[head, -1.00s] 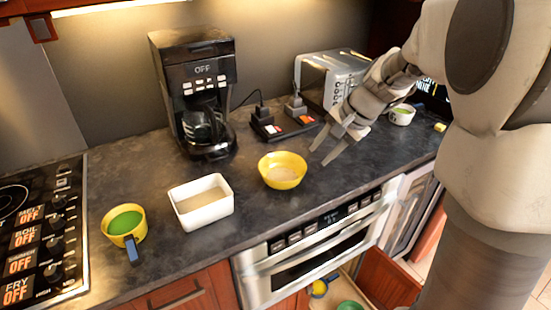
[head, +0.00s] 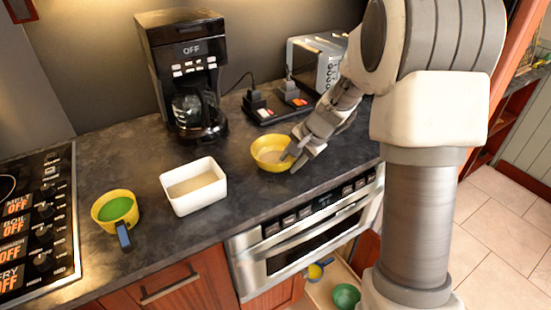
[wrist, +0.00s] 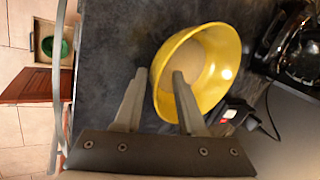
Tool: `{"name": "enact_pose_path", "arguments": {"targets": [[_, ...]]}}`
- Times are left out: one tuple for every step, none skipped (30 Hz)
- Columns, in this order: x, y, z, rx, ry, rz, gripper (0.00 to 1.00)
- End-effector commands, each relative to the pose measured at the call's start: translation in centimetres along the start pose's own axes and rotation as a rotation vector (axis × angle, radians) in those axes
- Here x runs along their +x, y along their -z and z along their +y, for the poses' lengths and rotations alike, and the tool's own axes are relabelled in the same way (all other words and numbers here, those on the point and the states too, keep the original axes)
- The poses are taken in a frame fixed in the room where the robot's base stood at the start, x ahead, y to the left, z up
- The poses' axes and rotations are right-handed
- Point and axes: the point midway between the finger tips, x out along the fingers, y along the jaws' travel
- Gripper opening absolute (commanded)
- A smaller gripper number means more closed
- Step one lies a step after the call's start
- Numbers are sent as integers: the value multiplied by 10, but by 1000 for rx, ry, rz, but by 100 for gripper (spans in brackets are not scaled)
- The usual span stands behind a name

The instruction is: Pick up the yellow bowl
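My gripper (head: 290,161) is at the bowl's right side, pointing down. In the wrist view my gripper (wrist: 159,76) is open. One finger shows over the bowl's inside and the other outside its rim, so the near rim lies between them. I cannot tell whether either finger touches the bowl.
A white rectangular dish (head: 205,192) and a yellow cup (head: 117,211) with green contents stand left of the bowl. The coffee maker (head: 188,75), plugs (head: 257,100) and toaster (head: 315,62) are behind. Below the counter is the oven front (head: 310,238) and an open drawer with a green bowl (head: 346,296).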

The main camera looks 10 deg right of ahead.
Motion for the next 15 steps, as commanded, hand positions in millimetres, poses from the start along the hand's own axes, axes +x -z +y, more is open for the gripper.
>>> {"name": "enact_pose_path", "arguments": {"targets": [[2,0,0,-1,0,0,40],[3,0,0,-1,1,1,40],[3,0,0,-1,1,1,40],[2,0,0,-1,1,1,40],[2,0,-1,0,1,1,40],[2,0,0,0,1,1,40],[2,0,0,0,1,1,40],[2,0,0,0,1,1,38],[2,0,0,0,1,1,31],[2,0,0,0,1,1,25],[2,0,0,0,1,1,20],[2,0,0,0,1,1,13],[2,0,0,0,1,1,7],[2,0,0,0,1,1,2],[2,0,0,0,1,1,0]]}}
